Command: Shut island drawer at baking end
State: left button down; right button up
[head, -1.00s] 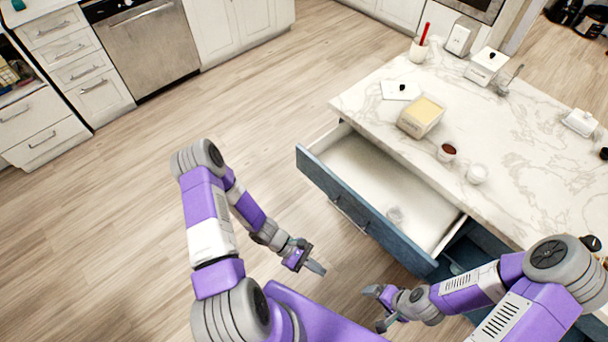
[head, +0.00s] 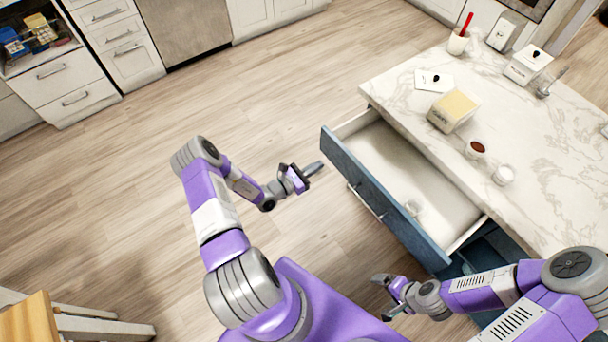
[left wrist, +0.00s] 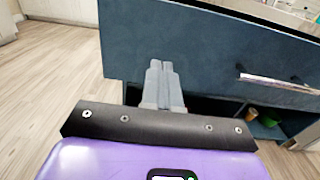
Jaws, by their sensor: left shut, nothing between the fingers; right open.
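The island drawer (head: 364,192) has a blue front and a white inside, and it stands pulled out from the marble-topped island (head: 410,83). A small clear object (head: 412,207) lies in it. My left gripper (head: 317,168) is shut and empty, just left of the drawer front near its far end. In the left wrist view the shut fingers (left wrist: 162,82) point at the blue drawer front (left wrist: 215,55); I cannot tell whether they touch it. The drawer's bar handle (left wrist: 280,83) is to their right. My right gripper (head: 384,297) is open and empty, below the drawer's near end.
On the island top stand a butter-coloured box (head: 453,110), a small brown-filled cup (head: 475,149), a white cup (head: 503,175) and a utensil crock (head: 458,42). Open shelf space shows below the drawer. A wooden stool (head: 30,318) is at the lower left. Floor left of the drawer is clear.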

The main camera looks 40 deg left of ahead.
aim_at(336, 155)
pick_arm(q)
jog(key=b+x, duration=0.1)
jog(key=x, duration=0.4)
jog(key=shift+w+d, duration=0.2)
jog(key=shift+w, duration=0.15)
jog(key=shift+w, duration=0.1)
